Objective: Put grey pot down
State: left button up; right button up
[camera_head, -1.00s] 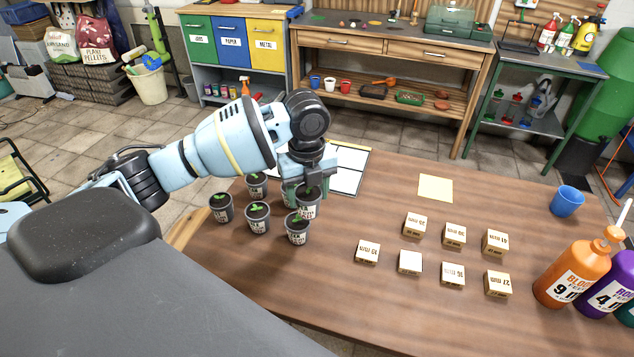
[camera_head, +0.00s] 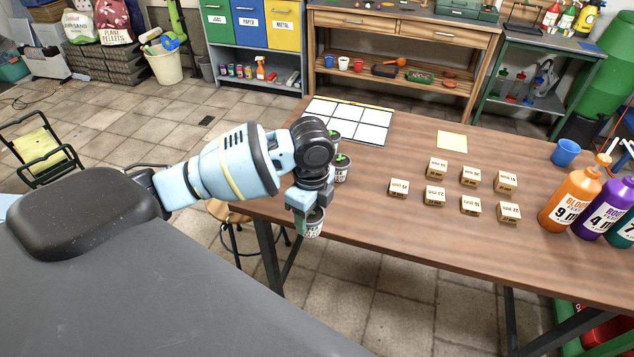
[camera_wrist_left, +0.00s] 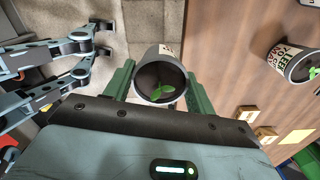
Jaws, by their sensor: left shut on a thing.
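My left gripper (camera_head: 311,202) is shut on a small grey pot (camera_head: 313,226) with a white label. It holds the pot by the table's near left edge. In the left wrist view the pot (camera_wrist_left: 160,78) sits upright between the green fingers, with dark soil and a green sprout; floor shows to its left and table to its right. Whether the pot touches anything below is unclear. Another potted seedling (camera_head: 342,170) stands on the table (camera_head: 400,240) just behind the gripper, and one more (camera_head: 334,137) stands farther back. My arm may hide others. My right gripper is not in view.
A white gridded sheet (camera_head: 350,121) lies at the table's back left. Several small labelled blocks (camera_head: 435,196) stand mid-table near a yellow paper (camera_head: 452,141). A blue cup (camera_head: 565,152) and large bottles (camera_head: 573,203) are at the right. A stool (camera_head: 228,212) stands beside the table.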

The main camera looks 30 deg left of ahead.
aim_at(312, 234)
pick_arm(q)
jog(key=f+n, duration=0.1)
jog(key=s+d+f+n, duration=0.1)
jog(key=n, duration=0.1)
jog(key=s+d+f+n, duration=0.1)
jog(key=n, duration=0.1)
jog(key=shift+s+f, duration=0.15)
jog(key=shift+s, duration=0.1)
jog(key=s+d+f+n, duration=0.3)
jog(key=s+n, duration=0.4)
jog(key=n, duration=0.6)
jog(key=shift+s+d+f, duration=0.15)
jog(key=shift+s+f, duration=0.1)
jog(key=shift+f, duration=0.3)
